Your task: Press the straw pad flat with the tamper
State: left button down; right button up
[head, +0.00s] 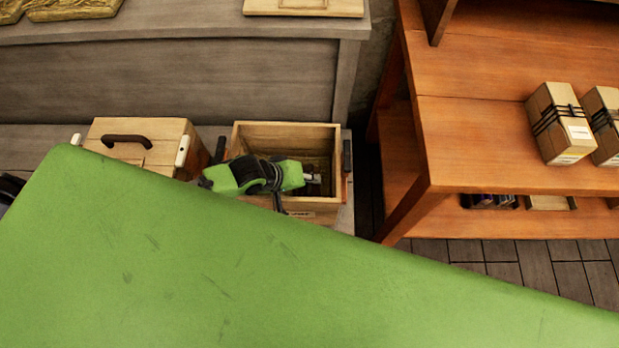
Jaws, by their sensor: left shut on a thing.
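An open wooden box (285,130) stands in the middle of the view. My left gripper (313,179) reaches into its opening from the left, fingers pointing right. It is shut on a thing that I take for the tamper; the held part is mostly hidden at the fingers. The inside of the box is dark and brownish at the bottom, and I cannot make out the straw pad's shape. My right gripper is not in view.
A closed wooden box (160,131) with a dark handle stands left of the open box. A grey wooden bench (170,80) is behind. An orange-brown shelf table (480,125) at the right bears tied cartons (560,122). A large green surface of mine covers the foreground.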

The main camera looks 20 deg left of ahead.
pick_arm(q)
jog(key=shift+s+f+p, duration=0.15)
jog(key=shift+p, duration=0.15)
dwell(0.5)
jog(key=shift+s+f, duration=0.15)
dwell(0.6)
jog(key=shift+r, duration=0.25)
notch_tip(320, 180, up, 21)
jog(key=p, duration=2.3)
jog(key=shift+w, duration=0.3)
jog(key=shift+w, duration=0.1)
